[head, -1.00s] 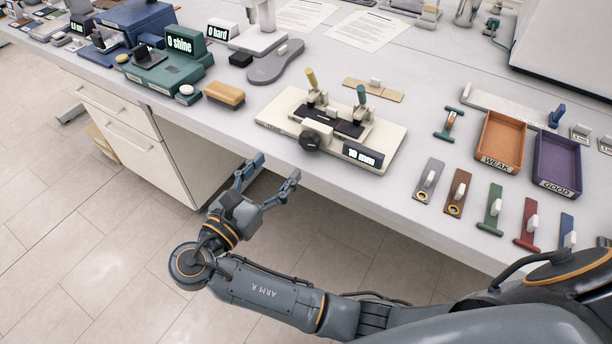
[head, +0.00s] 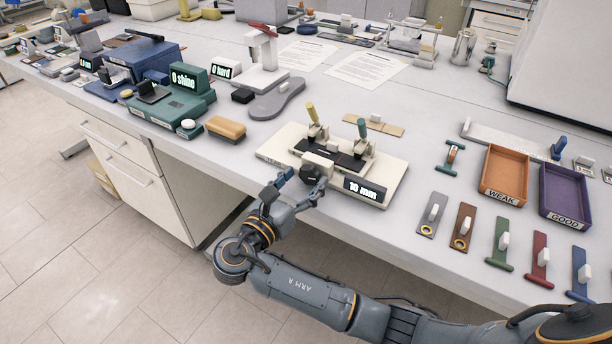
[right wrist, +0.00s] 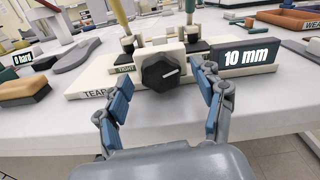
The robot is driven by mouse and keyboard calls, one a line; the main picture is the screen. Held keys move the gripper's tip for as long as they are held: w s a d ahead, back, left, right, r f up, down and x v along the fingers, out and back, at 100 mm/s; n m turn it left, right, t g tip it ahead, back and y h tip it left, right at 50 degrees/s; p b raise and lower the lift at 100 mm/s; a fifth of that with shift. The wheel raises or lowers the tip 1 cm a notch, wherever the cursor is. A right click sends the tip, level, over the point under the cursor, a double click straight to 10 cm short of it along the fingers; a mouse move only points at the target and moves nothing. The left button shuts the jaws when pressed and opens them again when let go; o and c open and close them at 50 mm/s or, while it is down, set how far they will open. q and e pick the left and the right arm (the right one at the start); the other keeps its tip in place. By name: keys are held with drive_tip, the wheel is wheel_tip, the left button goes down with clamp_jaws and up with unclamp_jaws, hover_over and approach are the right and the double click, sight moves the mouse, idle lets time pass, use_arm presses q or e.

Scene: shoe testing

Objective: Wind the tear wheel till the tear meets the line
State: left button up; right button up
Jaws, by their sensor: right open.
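The cream tear tester (head: 386,190) stands near the table's front edge. Its black tear wheel (head: 311,174) faces the front; in the right wrist view the knob (right wrist: 161,72) shows a white pointer mark aimed to the right. The display (head: 366,190) reads 10 mm. A black strip (head: 340,158) lies between two clamps, one with a yellow lever (head: 311,112) and one with a green lever (head: 362,128). The tear and its line are too small to make out. My right gripper (head: 301,183) is open, its fingers either side of the wheel, just in front of it. My left gripper is not in view.
A tan-topped block (head: 226,128) and a grey sole (head: 277,100) lie left of the tester. To the right are an orange WEAK tray (head: 484,190), a purple GOOD tray (head: 545,205) and several coloured strips with white grips, such as the green one (head: 499,246).

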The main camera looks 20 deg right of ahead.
drive_tip(key=shift+x, duration=0.8)
drive_tip(key=c, duration=1.1)
drive_tip(key=shift+c, duration=0.2)
drive_tip(key=shift+m+p, duration=0.5)
drive_tip(key=shift+p, duration=0.05)
drive_tip(key=shift+s+m+p, duration=0.1)
drive_tip(key=shift+m+p, duration=0.45)
drive_tip(key=shift+m, duration=2.35)
drive_tip(key=shift+p, duration=0.3)
